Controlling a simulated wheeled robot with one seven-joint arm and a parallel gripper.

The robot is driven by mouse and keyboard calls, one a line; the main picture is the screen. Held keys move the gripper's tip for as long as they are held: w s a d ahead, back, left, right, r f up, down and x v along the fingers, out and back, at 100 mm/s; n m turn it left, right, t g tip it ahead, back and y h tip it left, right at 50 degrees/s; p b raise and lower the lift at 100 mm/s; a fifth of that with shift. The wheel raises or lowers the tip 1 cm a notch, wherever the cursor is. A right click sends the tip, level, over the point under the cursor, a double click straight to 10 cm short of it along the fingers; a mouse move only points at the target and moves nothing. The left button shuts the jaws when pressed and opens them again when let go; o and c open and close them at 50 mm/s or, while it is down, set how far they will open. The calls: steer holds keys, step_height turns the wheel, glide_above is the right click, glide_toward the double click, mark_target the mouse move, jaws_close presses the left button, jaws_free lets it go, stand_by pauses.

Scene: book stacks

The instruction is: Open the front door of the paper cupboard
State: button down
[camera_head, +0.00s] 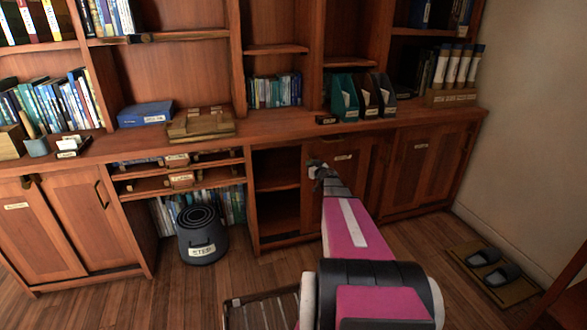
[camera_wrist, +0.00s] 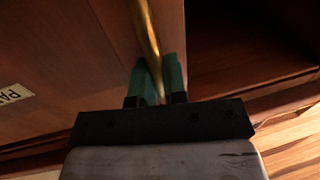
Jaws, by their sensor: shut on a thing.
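The paper cupboard's front door (camera_head: 350,178) is a brown wooden panel under the counter in the head view, with a small pale label near its top. It looks flush or nearly so; my arm covers part of it. In the wrist view the door (camera_wrist: 80,60) fills the left, with a label reading "PA" cut off by the edge. A brass bar handle (camera_wrist: 146,30) runs down between the green fingers of my gripper (camera_wrist: 156,84). My gripper (camera_head: 318,172) is shut on the handle at the door's left side in the head view.
An open shelf compartment (camera_head: 276,185) lies left of the door. A dark step stool (camera_head: 201,236) stands on the floor further left. Slippers on a mat (camera_head: 492,277) lie at the right. A dark slatted thing (camera_head: 262,312) is at the bottom. Floor before the cupboard's right side is clear.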

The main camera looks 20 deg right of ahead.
steer(key=d, duration=0.6)
steer(key=c, duration=1.2)
jaws_free()
steer(key=shift+s, duration=0.1)
steer(key=s+d, duration=0.2)
steer(key=s, duration=0.8)
steer(key=shift+s, duration=0.25)
